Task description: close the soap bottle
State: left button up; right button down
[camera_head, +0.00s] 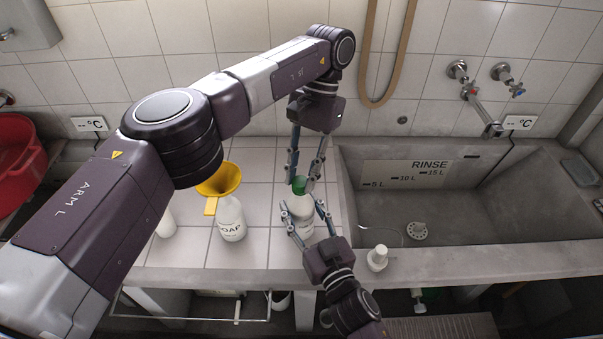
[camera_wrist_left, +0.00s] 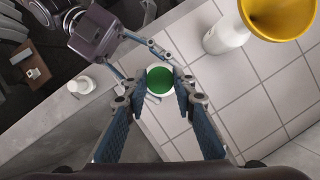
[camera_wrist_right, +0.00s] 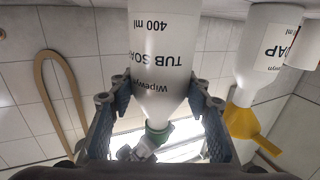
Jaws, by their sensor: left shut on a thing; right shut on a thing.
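The white tub soap bottle (camera_head: 300,207) stands upright on the tiled counter, left of the sink. My right gripper (camera_head: 306,216) is shut on its body from the front; the label shows between the fingers in the right wrist view (camera_wrist_right: 162,60). My left gripper (camera_head: 305,182) reaches down from above and is shut on a green cap (camera_head: 300,186). The cap is at the bottle's mouth, seen from above in the left wrist view (camera_wrist_left: 160,80) and at the neck in the right wrist view (camera_wrist_right: 157,135). I cannot tell how far it is screwed on.
Another soap bottle (camera_head: 231,222) with a yellow funnel (camera_head: 219,179) in its top stands to the left. A white pump head (camera_head: 377,258) with a thin tube is on the sink's front ledge. The concrete sink (camera_head: 370,205) is at right, a red basin (camera_head: 18,165) at far left.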

pick_arm(q)
jog(key=o, duration=0.7)
jog(key=shift+o, duration=0.2)
jog(key=shift+r, duration=2.25)
jog(key=shift+c, duration=0.4)
